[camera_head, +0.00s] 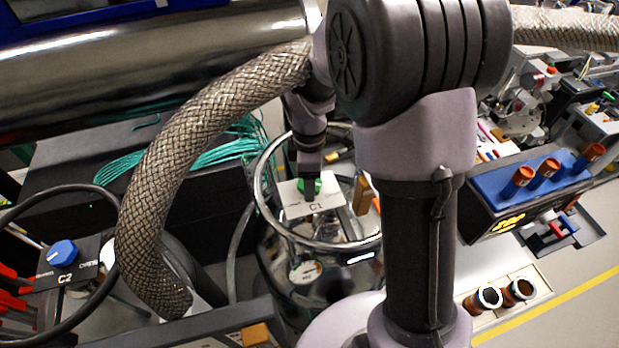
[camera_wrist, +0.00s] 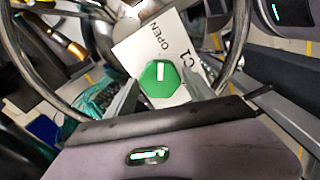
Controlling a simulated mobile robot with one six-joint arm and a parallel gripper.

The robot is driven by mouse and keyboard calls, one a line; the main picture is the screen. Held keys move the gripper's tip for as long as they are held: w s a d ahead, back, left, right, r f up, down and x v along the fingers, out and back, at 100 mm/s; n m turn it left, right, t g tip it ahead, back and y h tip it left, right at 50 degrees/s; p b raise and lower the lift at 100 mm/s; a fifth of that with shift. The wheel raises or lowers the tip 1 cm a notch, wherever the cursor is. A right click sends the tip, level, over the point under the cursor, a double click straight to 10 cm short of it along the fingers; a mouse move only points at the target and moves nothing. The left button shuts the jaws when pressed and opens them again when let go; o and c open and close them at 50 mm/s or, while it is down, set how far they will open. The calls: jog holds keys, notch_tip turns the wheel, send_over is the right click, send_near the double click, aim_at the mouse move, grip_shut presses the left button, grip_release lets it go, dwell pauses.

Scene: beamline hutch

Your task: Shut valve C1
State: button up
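Valve C1 has a green knob (camera_wrist: 159,79) with a white pointer mark, on a white plate (camera_wrist: 126,47) lettered OPEN and C1. In the wrist view the mark points up, roughly towards the word OPEN. I cannot tell the exact height of the fingertips above the plate.
A metal ring (camera_head: 262,190) surrounds the plate on a glossy vessel. A thick braided hose (camera_head: 160,165) arches at the left. A blue knob (camera_head: 62,252), labelled C2, stands at far left. A blue rack (camera_head: 500,195) with orange-capped vials is at the right.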

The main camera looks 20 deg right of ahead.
jog(key=c, duration=1)
jog(key=shift+o, duration=0.2)
jog(key=shift+m, duration=0.3)
jog(key=m+b, duration=0.1)
jog(key=m, duration=0.3)
jog(key=m+b, duration=0.1)
jog(key=m, duration=0.3)
jog(key=shift+m, duration=0.4)
jog(key=m+b, duration=0.1)
jog(key=m, duration=0.2)
jog(key=shift+m, duration=0.4)
jog(key=m+b, duration=0.1)
jog(key=m, duration=0.2)
jog(key=shift+m+b, duration=0.3)
jog(key=m+b, duration=0.2)
jog(key=m, duration=0.4)
jog(key=shift+m, duration=0.3)
